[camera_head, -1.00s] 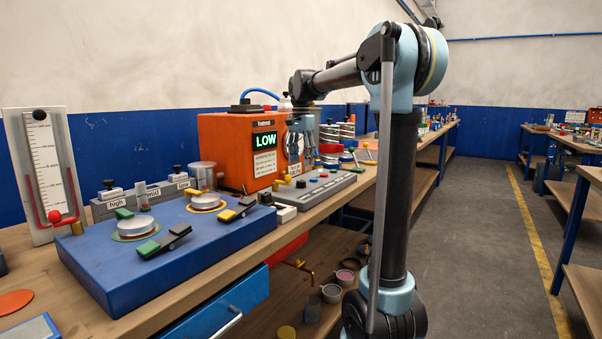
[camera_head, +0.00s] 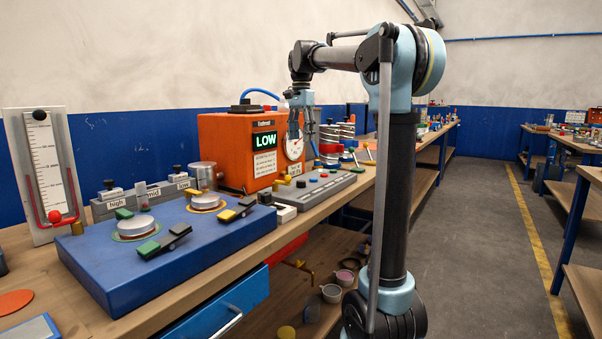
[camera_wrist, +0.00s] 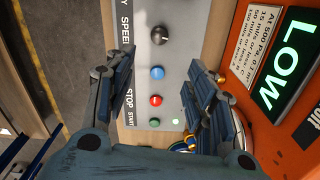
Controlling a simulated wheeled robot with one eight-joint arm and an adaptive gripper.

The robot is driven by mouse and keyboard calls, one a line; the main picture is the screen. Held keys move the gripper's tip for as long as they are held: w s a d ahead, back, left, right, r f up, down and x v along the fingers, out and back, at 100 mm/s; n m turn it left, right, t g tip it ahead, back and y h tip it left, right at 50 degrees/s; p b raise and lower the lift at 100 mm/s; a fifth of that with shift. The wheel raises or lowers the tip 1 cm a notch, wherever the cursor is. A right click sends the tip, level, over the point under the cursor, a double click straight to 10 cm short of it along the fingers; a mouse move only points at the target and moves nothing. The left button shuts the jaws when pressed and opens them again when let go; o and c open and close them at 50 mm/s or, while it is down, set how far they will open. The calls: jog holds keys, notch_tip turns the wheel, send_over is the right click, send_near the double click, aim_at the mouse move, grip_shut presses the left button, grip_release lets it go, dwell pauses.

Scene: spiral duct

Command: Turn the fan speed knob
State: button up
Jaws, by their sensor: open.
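The fan speed knob (camera_wrist: 159,35) is a black round knob beside the word SPEED on the grey control panel (camera_wrist: 180,50), in the upper middle of the wrist view. In the head view, the panel (camera_head: 335,186) lies on the bench in front of the orange box, and the dark knob (camera_head: 300,183) shows small near its left part. My gripper (camera_wrist: 161,68) is open and empty, its fingers either side of the button row. The knob appears beyond the fingertips, not between them. In the head view my gripper (camera_head: 302,133) hangs above the panel, clear of it.
A blue button (camera_wrist: 157,72), a red button (camera_wrist: 155,100) and a green button (camera_wrist: 154,122) line up with the knob. The orange box (camera_head: 222,150) with a lit LOW display (camera_head: 264,140) stands behind the panel. A blue platform (camera_head: 110,265) is at left.

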aim_at(301, 181)
notch_tip(301, 181, down, 17)
jog(key=shift+r, duration=0.2)
dwell(0.6)
jog(key=c, duration=1.1)
